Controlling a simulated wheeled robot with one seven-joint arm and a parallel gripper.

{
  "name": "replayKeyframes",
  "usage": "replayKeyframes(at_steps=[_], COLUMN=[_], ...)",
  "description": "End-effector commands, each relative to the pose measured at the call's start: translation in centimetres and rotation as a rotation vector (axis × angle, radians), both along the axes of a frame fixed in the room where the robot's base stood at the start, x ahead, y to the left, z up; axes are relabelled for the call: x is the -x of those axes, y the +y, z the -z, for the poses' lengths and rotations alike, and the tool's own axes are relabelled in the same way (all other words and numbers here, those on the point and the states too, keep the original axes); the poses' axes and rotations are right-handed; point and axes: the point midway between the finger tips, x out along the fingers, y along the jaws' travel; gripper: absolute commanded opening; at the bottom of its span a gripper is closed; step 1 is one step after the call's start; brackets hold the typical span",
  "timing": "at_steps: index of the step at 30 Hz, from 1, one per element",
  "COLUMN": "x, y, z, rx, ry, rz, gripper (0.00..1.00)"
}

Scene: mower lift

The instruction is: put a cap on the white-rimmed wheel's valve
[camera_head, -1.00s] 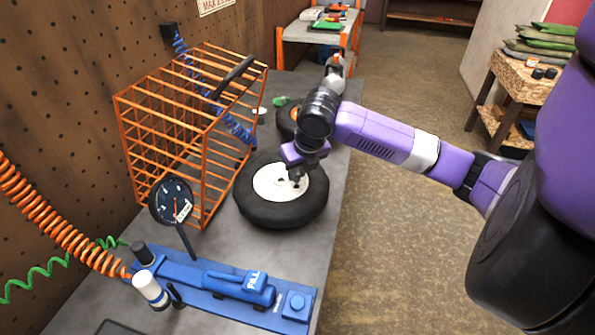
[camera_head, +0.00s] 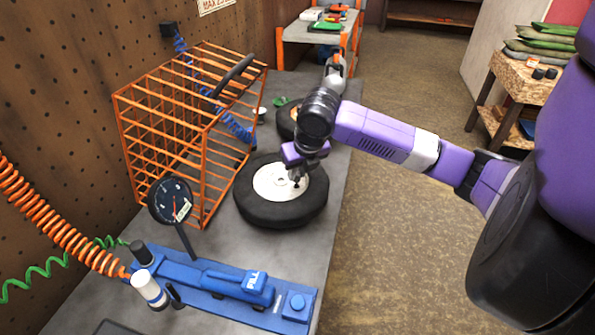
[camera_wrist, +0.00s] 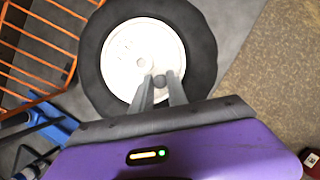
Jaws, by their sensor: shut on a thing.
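The white-rimmed wheel (camera_head: 265,212) lies flat on the grey bench, black tire around a white rim; it also shows in the wrist view (camera_wrist: 130,42). My gripper (camera_head: 298,181) points down over the right part of the rim. In the wrist view my gripper (camera_wrist: 161,82) has its two grey fingers shut on a small dark rounded cap (camera_wrist: 160,81), held over the near side of the rim. The valve cannot be made out; the fingers and cap cover that area. I cannot tell whether the cap touches the valve.
An orange wire cage (camera_head: 165,125) stands left of the wheel. A blue inflator (camera_head: 235,285) with a black gauge (camera_head: 171,201) lies in front. Another wheel (camera_head: 287,122) lies behind, partly hidden by my arm. The bench's right edge is close to the wheel.

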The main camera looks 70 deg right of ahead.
Motion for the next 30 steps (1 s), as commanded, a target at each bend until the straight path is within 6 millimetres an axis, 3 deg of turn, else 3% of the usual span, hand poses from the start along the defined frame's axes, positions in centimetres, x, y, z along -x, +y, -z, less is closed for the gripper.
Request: replayKeyframes(at_steps=[30], x=[0.0], y=[0.0], z=[1.5], rx=[0.000], ry=[0.000], rz=[0.000], gripper=[0.00])
